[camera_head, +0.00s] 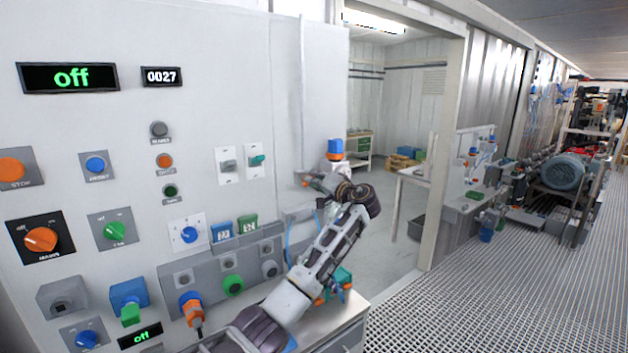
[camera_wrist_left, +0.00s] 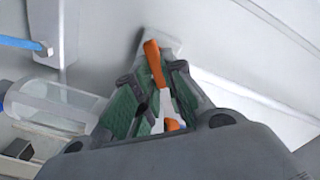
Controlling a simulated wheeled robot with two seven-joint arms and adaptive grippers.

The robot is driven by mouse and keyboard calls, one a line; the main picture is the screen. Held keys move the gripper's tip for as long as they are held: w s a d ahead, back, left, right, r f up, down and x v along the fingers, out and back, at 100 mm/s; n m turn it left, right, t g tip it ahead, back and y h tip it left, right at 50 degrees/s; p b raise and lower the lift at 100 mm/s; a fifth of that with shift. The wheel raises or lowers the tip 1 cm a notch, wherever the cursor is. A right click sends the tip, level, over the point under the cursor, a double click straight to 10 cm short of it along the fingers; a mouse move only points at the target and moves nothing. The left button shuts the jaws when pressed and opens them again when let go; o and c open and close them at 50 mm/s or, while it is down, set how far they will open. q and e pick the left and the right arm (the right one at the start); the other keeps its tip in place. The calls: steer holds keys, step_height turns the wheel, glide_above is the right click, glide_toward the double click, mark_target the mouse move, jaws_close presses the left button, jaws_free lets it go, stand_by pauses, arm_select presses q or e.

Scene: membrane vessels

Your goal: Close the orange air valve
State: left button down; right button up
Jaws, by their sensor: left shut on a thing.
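The orange air valve handle (camera_wrist_left: 155,62) is a narrow lever in the wrist view, in front of a pale wall. It lies between the two green-padded fingers of my left gripper (camera_wrist_left: 152,82), which is shut on it. A second orange bit (camera_wrist_left: 173,125) shows lower between the fingers. In the head view my left gripper (camera_head: 322,184) is at the right end of the panel wall, beside the doorway. There the gripper and wrist largely hide the valve. My right gripper is in neither view.
A grey control panel (camera_head: 200,130) with several knobs and buttons fills the left. A blue-capped part (camera_head: 335,148) stands just above my gripper. The wrist view shows a blue hose (camera_wrist_left: 20,42) and a clear cylinder (camera_wrist_left: 50,100) at left. The grated floor (camera_head: 520,290) at right is open.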

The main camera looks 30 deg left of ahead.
arm_select(q)
steer(key=shift+w+d+f+m+p, duration=0.1)
steer(key=shift+f+m+p, duration=0.1)
steer(key=shift+m, duration=1.7)
steer(key=shift+w+f+m+p, duration=0.1)
steer(key=shift+f+m+p, duration=0.1)
steer(key=shift+m, duration=1.7)
steer(key=c, duration=1.5)
jaws_free()
steer(key=shift+s, duration=0.1)
steer(key=v, duration=1.2)
